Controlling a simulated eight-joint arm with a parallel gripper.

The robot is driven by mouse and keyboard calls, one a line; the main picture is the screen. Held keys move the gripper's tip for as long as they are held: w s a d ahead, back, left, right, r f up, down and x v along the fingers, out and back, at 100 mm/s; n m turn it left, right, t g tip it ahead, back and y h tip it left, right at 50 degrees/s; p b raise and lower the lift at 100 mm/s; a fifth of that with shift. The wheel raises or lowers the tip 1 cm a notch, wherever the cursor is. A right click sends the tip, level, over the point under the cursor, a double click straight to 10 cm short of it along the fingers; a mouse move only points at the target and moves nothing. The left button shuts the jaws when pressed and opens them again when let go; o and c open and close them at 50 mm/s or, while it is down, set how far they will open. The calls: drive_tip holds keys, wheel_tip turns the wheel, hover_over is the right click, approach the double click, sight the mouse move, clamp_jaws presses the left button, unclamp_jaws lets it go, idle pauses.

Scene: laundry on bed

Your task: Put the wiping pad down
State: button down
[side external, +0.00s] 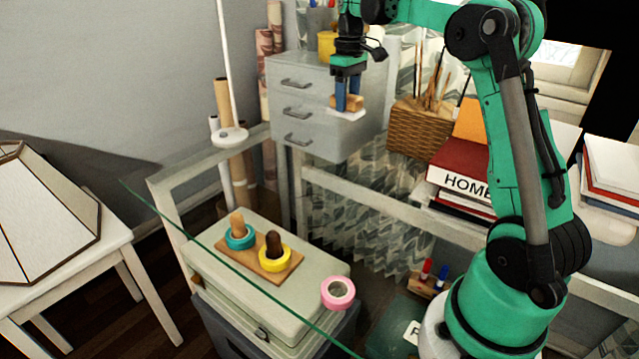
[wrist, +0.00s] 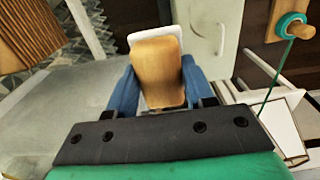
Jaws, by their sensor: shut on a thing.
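The wiping pad (wrist: 158,72) has a tan wooden-looking handle block on a white base. It sits between the two blue fingers of my gripper (wrist: 157,88) in the wrist view, and the fingers are shut on it. In the side external view my gripper (side external: 347,101) hangs fingers down in the air in front of the grey drawer unit. The pad's tan handle (side external: 350,101) and white base (side external: 346,115) show at the fingertips. Nothing is seen touching the pad from below.
The grey drawer unit (side external: 300,75), wicker basket (side external: 420,128) and books (side external: 462,172) stand behind.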

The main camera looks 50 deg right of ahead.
sight(350, 181)
drive_tip(key=f, duration=0.5)
drive_tip(key=d+f, duration=0.1)
drive_tip(key=f, duration=0.5)
drive_tip(key=d+f, duration=0.1)
drive_tip(key=f, duration=0.5)
drive_tip(key=shift+s+d, duration=0.2)
drive_tip(key=shift+s, duration=0.05)
drive_tip(key=shift+f, duration=0.1)
